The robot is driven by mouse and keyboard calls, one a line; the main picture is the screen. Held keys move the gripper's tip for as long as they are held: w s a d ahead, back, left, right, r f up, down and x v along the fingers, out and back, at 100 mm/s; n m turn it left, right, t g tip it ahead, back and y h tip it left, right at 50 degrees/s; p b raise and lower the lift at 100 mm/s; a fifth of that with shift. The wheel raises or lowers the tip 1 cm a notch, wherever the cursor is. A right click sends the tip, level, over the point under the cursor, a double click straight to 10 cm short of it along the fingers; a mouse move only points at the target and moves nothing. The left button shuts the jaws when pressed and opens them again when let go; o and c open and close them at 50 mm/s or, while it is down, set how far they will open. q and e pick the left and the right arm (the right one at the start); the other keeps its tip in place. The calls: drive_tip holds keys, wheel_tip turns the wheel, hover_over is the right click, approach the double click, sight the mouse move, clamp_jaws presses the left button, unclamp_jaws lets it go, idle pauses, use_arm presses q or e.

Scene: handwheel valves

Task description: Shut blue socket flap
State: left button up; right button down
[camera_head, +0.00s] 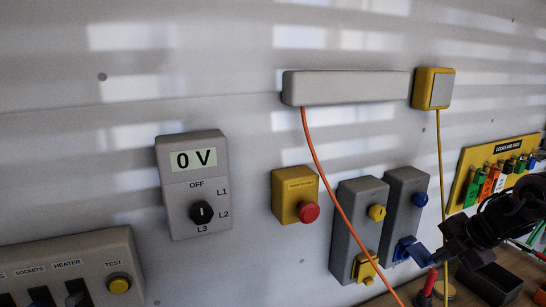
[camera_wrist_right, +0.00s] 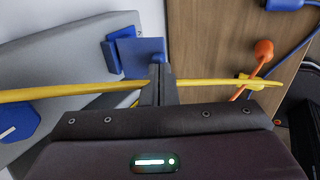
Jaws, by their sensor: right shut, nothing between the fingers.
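The blue socket sits low on the right grey box (camera_head: 401,215) in the head view. Its blue flap (camera_head: 420,254) stands out from the box, open. In the right wrist view the flap (camera_wrist_right: 138,57) shows as a flat blue plate beside the socket's blue frame (camera_wrist_right: 110,55). My right gripper (camera_head: 440,258) reaches in from the right, shut and empty. Its fingertips (camera_wrist_right: 160,72) are at the flap's lower right edge in the wrist view; I cannot tell whether they touch it. My left gripper is in neither view.
A yellow cable (camera_head: 440,160) hangs by the right box and crosses the fingers in the wrist view. A grey box with a yellow socket (camera_head: 365,270) stands left. An orange cable (camera_head: 325,175) runs past it. A dark open bin (camera_head: 490,285) and a red-handled item (camera_head: 430,282) lie below.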

sight(426, 262)
drive_tip(key=shift+w+f, duration=0.1)
drive_tip(key=shift+f, duration=0.1)
drive_tip(key=shift+b+x, duration=0.75)
drive_tip(key=shift+x, duration=2.05)
drive_tip(key=shift+w+a+r, duration=0.1)
drive_tip(key=shift+w, duration=0.05)
drive_tip(key=shift+r, duration=0.1)
drive_tip(key=r+p, duration=0.4)
drive_tip(key=shift+s, duration=0.4)
drive_tip(key=shift+f, duration=0.1)
